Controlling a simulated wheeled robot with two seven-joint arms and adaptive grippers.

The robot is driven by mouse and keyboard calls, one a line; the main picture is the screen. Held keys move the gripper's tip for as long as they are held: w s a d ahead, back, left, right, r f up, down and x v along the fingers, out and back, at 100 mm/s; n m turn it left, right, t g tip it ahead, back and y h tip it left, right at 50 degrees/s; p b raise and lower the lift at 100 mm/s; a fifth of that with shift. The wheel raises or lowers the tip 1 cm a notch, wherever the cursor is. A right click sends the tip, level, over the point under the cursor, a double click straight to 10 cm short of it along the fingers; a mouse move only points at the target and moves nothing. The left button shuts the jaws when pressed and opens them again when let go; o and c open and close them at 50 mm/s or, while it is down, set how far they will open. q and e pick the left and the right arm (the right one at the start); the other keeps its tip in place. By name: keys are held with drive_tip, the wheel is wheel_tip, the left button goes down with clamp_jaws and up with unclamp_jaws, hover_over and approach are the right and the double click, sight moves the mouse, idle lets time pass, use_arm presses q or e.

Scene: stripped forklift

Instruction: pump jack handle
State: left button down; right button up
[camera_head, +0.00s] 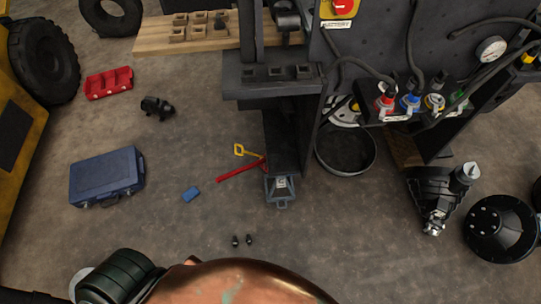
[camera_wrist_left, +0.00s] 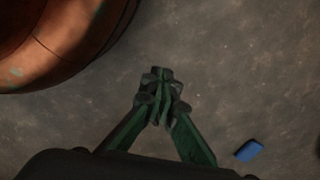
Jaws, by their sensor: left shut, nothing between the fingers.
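The jack (camera_head: 281,189) is a grey floor unit under the front of the forklift frame. Its red handle (camera_head: 240,170) slants low from the jack towards the lower left, just above the floor. My left gripper (camera_wrist_left: 161,75) shows in the left wrist view with its green fingers together and empty, above bare floor. The jack and handle are not in that view. In the head view only a dark green part of my left arm shows at the bottom left, and its fingers are hidden. My right gripper is in neither view.
A yellow-handled item (camera_head: 240,150) lies beside the red handle. A blue case (camera_head: 107,177) is left; a black pan (camera_head: 346,150) is right.

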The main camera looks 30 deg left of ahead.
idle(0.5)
use_arm(q)
drive_tip(key=w+a+r+m+t+h+p, duration=0.1)
drive_tip(key=w+r+m, duration=0.15)
drive_tip(key=w, duration=1.05)
drive_tip(key=w+a+r+m+t+h, duration=0.1)
drive_tip(key=w+r, duration=0.2)
drive_tip(key=w, duration=0.9)
drive_tip(key=w+a+r+n+y+p, duration=0.1)
drive_tip(key=w+a+r, duration=1.5)
drive_tip(key=w+a, duration=0.1)
drive_tip(key=shift+a+r, duration=0.25)
drive_tip(key=shift+a, duration=0.25)
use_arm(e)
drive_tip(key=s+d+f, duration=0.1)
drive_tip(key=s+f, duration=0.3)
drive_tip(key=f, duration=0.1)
use_arm(q)
drive_tip(key=shift+w, duration=0.1)
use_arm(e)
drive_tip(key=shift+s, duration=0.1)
use_arm(q)
drive_tip(key=shift+f, duration=0.1)
